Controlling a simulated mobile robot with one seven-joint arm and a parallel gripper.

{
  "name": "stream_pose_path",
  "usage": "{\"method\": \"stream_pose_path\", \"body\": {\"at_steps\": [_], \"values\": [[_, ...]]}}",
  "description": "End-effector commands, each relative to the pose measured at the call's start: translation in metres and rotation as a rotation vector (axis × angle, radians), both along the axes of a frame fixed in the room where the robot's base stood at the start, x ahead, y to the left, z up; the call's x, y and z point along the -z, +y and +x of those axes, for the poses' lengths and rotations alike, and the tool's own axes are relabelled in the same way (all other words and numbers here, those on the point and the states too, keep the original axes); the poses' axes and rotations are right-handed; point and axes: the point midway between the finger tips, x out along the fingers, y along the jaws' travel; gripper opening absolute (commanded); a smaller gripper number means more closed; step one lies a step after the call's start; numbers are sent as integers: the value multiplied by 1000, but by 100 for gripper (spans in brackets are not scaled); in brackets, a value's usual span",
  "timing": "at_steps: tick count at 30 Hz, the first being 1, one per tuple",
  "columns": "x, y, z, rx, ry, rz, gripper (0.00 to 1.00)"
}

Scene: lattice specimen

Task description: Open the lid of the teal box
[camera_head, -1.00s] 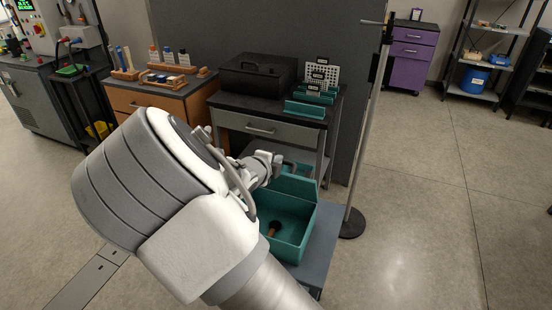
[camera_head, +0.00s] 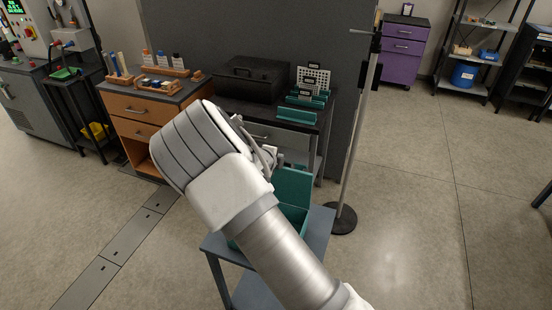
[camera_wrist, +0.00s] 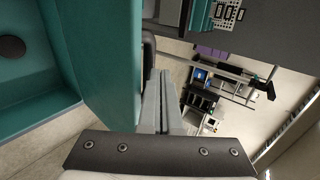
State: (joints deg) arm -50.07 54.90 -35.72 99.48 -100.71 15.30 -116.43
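The teal box (camera_head: 297,213) stands on a small grey-blue table in the head view, mostly hidden behind my arm. Its lid (camera_head: 292,186) is raised and stands roughly upright at the back of the box. In the wrist view the open box interior (camera_wrist: 28,95) is at the left, with a dark round thing in it, and the lid (camera_wrist: 108,60) is a teal panel beside my fingers. My gripper (camera_wrist: 160,78) looks shut, its two fingers side by side, next to the lid's outer face and a dark handle-like part (camera_wrist: 148,48). My arm hides the fingertips in the head view.
The grey-blue table (camera_head: 322,226) carries the box. A pole stand (camera_head: 352,150) rises close at its right. Behind are a workbench with a black case (camera_head: 253,78) and teal racks (camera_head: 297,114), and an orange drawer cabinet (camera_head: 140,105). The floor at the right is open.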

Motion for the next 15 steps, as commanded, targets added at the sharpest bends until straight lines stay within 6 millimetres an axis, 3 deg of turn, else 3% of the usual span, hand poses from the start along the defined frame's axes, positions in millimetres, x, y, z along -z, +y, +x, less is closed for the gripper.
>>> {"method": "stream_pose_path", "body": {"at_steps": [15], "values": [[3,-4,13,0,0,0,0]]}}
